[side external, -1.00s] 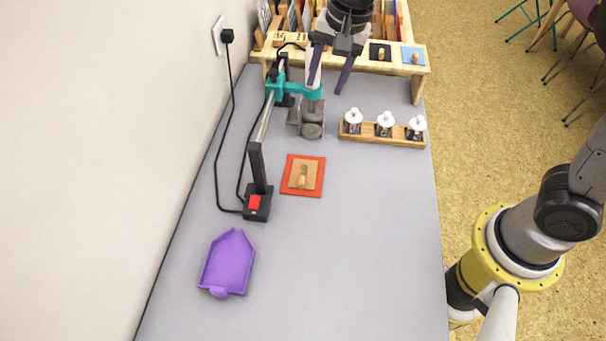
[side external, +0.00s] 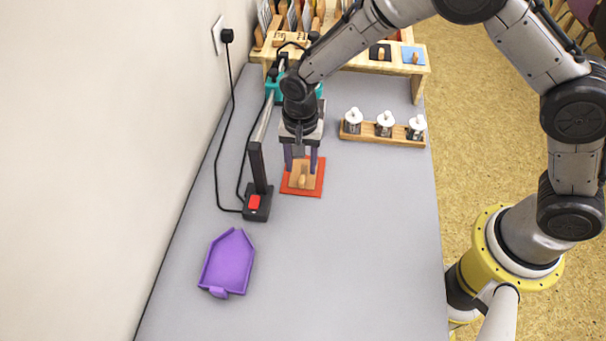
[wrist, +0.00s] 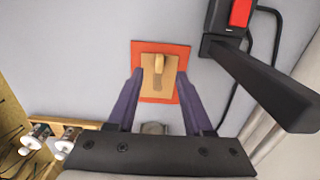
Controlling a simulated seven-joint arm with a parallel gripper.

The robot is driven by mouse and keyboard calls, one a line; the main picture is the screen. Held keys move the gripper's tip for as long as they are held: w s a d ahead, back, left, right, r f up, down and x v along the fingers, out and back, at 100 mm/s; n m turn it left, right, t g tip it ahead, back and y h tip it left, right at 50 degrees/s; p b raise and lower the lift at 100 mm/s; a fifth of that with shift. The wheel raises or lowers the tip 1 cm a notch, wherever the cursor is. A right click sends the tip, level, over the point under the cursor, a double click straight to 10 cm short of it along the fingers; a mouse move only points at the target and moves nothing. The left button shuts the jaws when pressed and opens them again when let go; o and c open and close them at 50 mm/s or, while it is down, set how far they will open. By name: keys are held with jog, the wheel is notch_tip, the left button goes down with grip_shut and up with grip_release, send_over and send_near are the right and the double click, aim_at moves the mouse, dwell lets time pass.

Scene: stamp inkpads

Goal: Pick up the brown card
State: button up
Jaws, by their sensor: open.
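The brown card (side external: 310,182) is a tan-brown square with a small wooden knob. It lies flat on a larger orange-red square (side external: 287,190) on the grey table. The wrist view shows the brown card (wrist: 171,84) on the red square (wrist: 152,48), knob toward the top. My gripper (side external: 300,170) is open, pointing down over the card, and partly hides its far side. In the wrist view the fingers of my gripper (wrist: 160,73) appear one on each side of the card, with nothing held. I cannot tell how high the fingertips are above it.
A black stand (side external: 258,165) with a red switch (side external: 254,202) is close left of the card. A wooden holder (side external: 385,139) with several white-capped bottles stands to the right. A purple tray (side external: 227,262) lies at front left. A wooden rack (side external: 345,62) stands behind. The front right table is clear.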

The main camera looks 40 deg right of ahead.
aim_at(301, 181)
jog(key=shift+s+a+f, duration=0.1)
jog(key=shift+s+f, duration=0.05)
jog(key=shift+f, duration=2.55)
jog(key=shift+c, duration=0.3)
grip_shut()
